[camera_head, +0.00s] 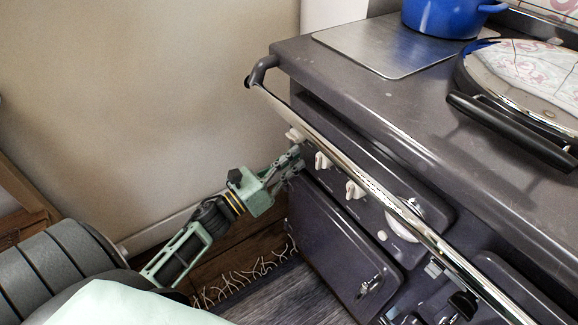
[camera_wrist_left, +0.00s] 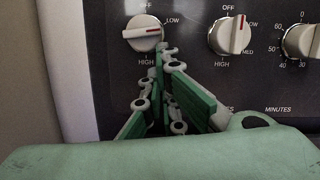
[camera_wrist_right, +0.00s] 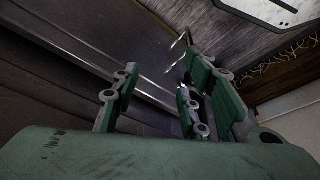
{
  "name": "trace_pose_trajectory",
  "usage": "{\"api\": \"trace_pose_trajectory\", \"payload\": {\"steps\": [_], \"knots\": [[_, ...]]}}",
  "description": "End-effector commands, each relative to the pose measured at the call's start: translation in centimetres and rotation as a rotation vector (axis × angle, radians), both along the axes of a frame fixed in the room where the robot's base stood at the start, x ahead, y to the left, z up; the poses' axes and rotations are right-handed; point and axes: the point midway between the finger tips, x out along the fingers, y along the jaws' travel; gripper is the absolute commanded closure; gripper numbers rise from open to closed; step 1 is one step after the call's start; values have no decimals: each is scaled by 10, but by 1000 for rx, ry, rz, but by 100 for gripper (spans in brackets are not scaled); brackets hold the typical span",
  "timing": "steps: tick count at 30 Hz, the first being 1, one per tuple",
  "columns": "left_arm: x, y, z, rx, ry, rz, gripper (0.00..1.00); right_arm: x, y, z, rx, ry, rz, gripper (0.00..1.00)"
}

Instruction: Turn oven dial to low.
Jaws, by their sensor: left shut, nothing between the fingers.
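The dark range's control panel carries white dials. In the left wrist view, the leftmost dial (camera_wrist_left: 143,33) has OFF, LOW and HIGH marks, and its red line points roughly right. A second dial (camera_wrist_left: 230,36) has its red line toward the upper right, between OFF and LOW. The frames do not name which is the oven dial. My left gripper (camera_wrist_left: 167,52) is shut and empty, its tips just below and right of the leftmost dial; contact is unclear. It also shows beside the panel in the head view (camera_head: 294,161). My right gripper (camera_wrist_right: 160,88) is open and empty in its wrist view.
A chrome rail (camera_head: 375,190) runs along the range front above the dials. Below is a closed oven door (camera_head: 345,230). A timer dial (camera_wrist_left: 302,41) sits at the right. A blue pot (camera_head: 440,18) and a round lid (camera_head: 525,80) are on top.

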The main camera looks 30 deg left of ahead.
Motion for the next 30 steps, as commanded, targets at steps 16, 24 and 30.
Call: {"api": "trace_pose_trajectory", "payload": {"steps": [16,24,30], "knots": [[-1,-2,12,-52,21,1,100,5,1,-2,0,3,0,60],[-3,-7,21,-226,92,2,100,15,3,-57,-1,39,4,60],[-4,-9,23,-310,124,1,100,15,4,-92,-2,55,8,60]]}}
